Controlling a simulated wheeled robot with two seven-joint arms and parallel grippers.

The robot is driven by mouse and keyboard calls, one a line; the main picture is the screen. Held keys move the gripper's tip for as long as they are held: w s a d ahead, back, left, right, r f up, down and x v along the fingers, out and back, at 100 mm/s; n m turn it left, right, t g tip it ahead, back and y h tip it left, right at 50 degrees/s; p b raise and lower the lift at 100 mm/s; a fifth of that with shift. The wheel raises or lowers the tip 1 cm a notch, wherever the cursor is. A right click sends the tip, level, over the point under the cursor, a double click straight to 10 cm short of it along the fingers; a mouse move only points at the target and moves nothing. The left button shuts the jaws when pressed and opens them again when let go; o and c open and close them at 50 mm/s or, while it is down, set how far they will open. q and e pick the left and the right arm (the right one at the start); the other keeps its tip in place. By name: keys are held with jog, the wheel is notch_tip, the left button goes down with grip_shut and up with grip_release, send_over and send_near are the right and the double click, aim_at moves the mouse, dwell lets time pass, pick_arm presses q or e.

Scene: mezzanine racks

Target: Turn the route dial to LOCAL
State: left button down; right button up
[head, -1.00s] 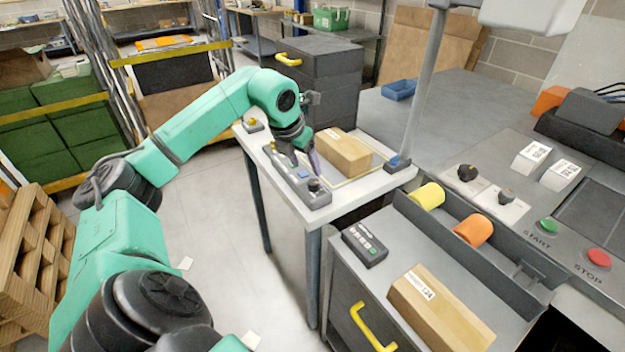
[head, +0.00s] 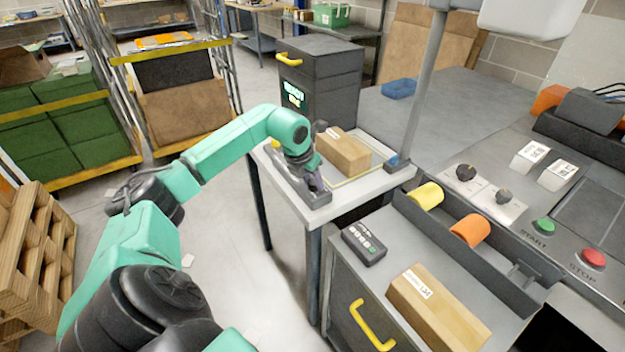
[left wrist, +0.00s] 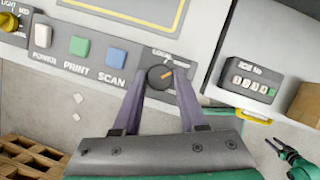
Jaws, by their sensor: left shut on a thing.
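The route dial (left wrist: 159,78) is a round dark knob on the grey control panel. In the left wrist view its orange mark points right and slightly up. The word LOCAL (left wrist: 162,53) is printed above it, and another label to the right is partly hidden. My left gripper (left wrist: 160,76) is shut on the dial, one finger on each side. In the head view the left gripper (head: 318,186) is at the panel's near end and hides the dial. A green and black arm end (left wrist: 288,153), apparently my right gripper, shows small in the left wrist view.
SCAN (left wrist: 112,61), PRINT (left wrist: 79,46) and POWER (left wrist: 42,36) buttons sit left of the dial. A brown box (head: 343,152) lies on the white table beside the panel.

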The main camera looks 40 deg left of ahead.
pick_arm(q)
jog(key=shift+r+n, duration=0.1)
jog(key=shift+n, duration=0.2)
jog(key=n+y, duration=0.1)
jog(key=n, duration=0.2)
jog(key=shift+w+d+y, duration=0.1)
jog(key=shift+y, duration=0.2)
jog(key=shift+n+g+y, duration=0.4)
jog(key=shift+n, duration=0.95)
jog(key=shift+n+g+y, duration=0.4)
jog(key=shift+n, duration=0.95)
jog(key=shift+c, duration=2.3)
grip_release()
jog(key=shift+d, duration=0.1)
